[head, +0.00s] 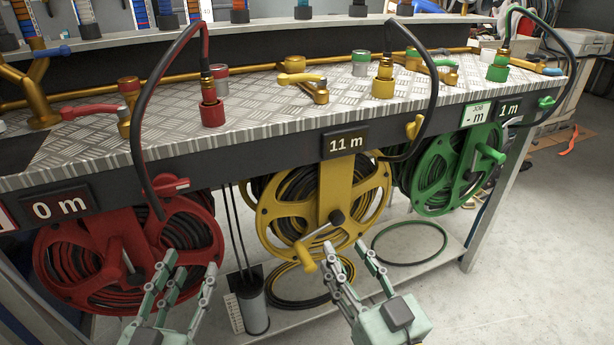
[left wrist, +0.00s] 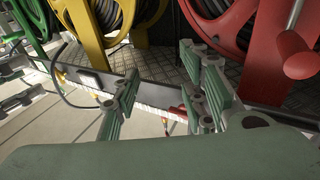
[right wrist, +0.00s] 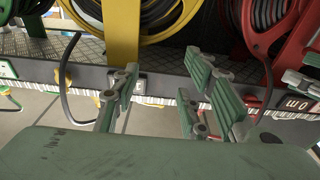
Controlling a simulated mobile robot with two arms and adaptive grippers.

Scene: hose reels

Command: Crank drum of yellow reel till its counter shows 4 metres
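The yellow reel (head: 333,185) hangs under the bench in the middle of the head view, wound with black and yellow hose. Its counter (head: 346,143) reads 11 m. Its crank handle (head: 304,254) points down and to the left of the hub. My right gripper (head: 347,250) is open and empty, just right of the crank handle and apart from it. The right wrist view shows its spread fingers (right wrist: 160,85) and part of the yellow reel (right wrist: 120,30). My left gripper (head: 190,262) is open and empty in front of the red reel; its fingers are apart in the left wrist view (left wrist: 165,80).
The red reel (head: 105,255) with counter 0 m (head: 60,208) is at left. The green reel (head: 450,170) with counter 1 m (head: 510,110) is at right. A dark cylinder (head: 252,308) stands on the shelf between red and yellow. Hoses arch up to the benchtop (head: 240,113).

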